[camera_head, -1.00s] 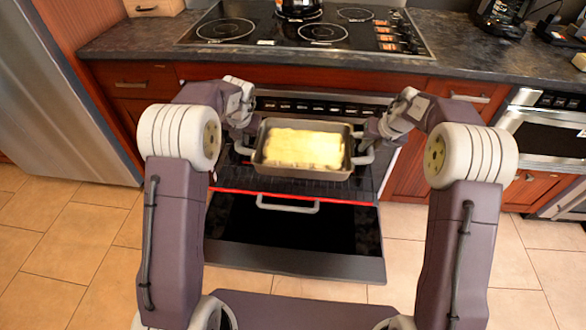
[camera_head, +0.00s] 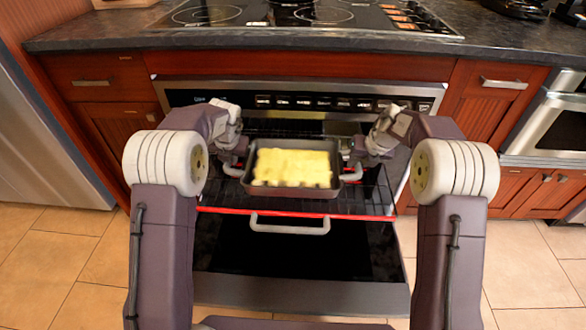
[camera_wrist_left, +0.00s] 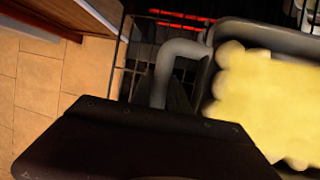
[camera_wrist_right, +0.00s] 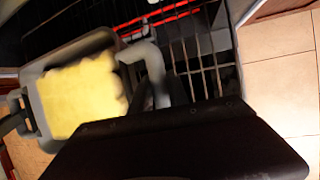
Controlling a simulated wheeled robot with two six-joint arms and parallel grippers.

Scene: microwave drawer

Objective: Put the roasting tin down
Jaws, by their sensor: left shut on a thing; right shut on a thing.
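The roasting tin (camera_head: 292,192) is a dark grey rectangular pan with pale yellow food (camera_head: 292,167) in it. It looks about level, over the pulled-out oven rack (camera_head: 370,203) with its red front rail. I cannot tell whether the tin touches the rack. My left gripper (camera_head: 234,163) is shut on the tin's left handle (camera_wrist_left: 170,65). My right gripper (camera_head: 354,166) is shut on its right handle (camera_wrist_right: 155,70).
The oven cavity lies behind the tin. The counter (camera_head: 95,38) and cooktop (camera_head: 300,14) stand above. Red cabinets flank both sides.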

